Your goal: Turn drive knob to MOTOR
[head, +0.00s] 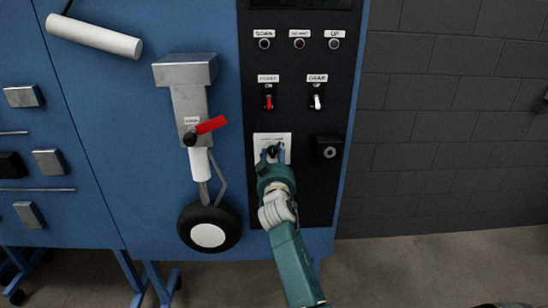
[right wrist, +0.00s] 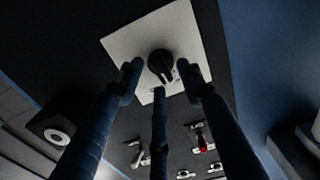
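The black drive knob (right wrist: 161,66) sits on a white square plate (right wrist: 185,32) on the dark panel. The knob also shows in the head view (head: 272,151), partly covered by my right gripper; the plate (head: 284,138) shows around it. In the right wrist view, the fingers of my right gripper (right wrist: 160,76) are spread around the knob, with small gaps visible at its sides. The gripper (head: 271,157) comes at the knob from below in the head view. The plate's markings are too small to read. My left gripper is not in view.
Above the knob are a red switch (head: 268,101), a white switch (head: 317,101) and several indicator lamps. A black box with a round button (head: 328,149) is close at the right. The landing gear model with its red lever (head: 211,124) and wheel (head: 208,228) stands left.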

